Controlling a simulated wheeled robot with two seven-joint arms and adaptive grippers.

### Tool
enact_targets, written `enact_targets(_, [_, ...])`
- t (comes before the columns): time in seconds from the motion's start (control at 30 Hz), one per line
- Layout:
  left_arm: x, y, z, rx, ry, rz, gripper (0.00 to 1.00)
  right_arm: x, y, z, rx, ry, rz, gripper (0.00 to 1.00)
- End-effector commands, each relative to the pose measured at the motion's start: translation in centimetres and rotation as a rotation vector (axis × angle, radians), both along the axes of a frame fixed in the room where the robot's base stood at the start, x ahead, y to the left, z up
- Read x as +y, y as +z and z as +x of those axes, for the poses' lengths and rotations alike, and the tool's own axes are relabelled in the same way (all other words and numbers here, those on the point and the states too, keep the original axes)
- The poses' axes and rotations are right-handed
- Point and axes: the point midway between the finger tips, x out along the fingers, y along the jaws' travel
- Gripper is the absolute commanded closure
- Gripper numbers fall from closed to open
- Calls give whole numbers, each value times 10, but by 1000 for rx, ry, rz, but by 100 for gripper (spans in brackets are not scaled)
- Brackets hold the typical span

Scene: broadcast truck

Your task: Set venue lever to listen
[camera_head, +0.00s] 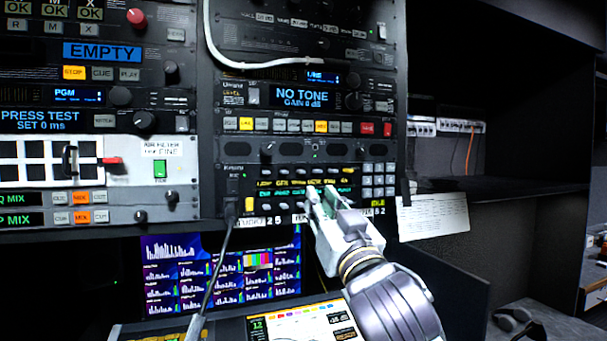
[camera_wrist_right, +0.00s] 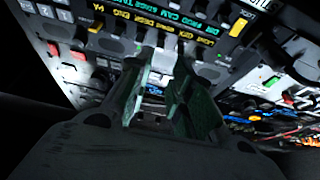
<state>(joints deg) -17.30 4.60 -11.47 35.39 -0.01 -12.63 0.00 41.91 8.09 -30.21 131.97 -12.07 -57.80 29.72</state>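The intercom panel (camera_head: 262,200) is low in the rack, with rows of small levers under lit yellow and green labels. The labels are small and partly blurred, so I cannot tell for certain which lever is the venue one, nor its position. The panel also shows in the right wrist view (camera_wrist_right: 118,45), its labels upside down there. My right gripper (camera_head: 322,192) is at the panel's lower lever row, right of its middle. In the wrist view its two green-padded fingers (camera_wrist_right: 165,65) stand apart with a gap. Contact with a lever cannot be told. My left gripper is not in view.
A gooseneck stalk (camera_head: 222,262) rises left of my right gripper. A monitor wall (camera_head: 175,270) sits below the rack, with a lit touch panel (camera_head: 290,328) in front. A keypad (camera_head: 378,180) and a paper sheet (camera_head: 433,215) are to the right.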

Motion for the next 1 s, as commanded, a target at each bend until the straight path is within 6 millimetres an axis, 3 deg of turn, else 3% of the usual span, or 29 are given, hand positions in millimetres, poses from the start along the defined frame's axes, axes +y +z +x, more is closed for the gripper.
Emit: enact_targets(1.0, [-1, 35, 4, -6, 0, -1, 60, 30, 42, 94, 1, 0, 0, 78])
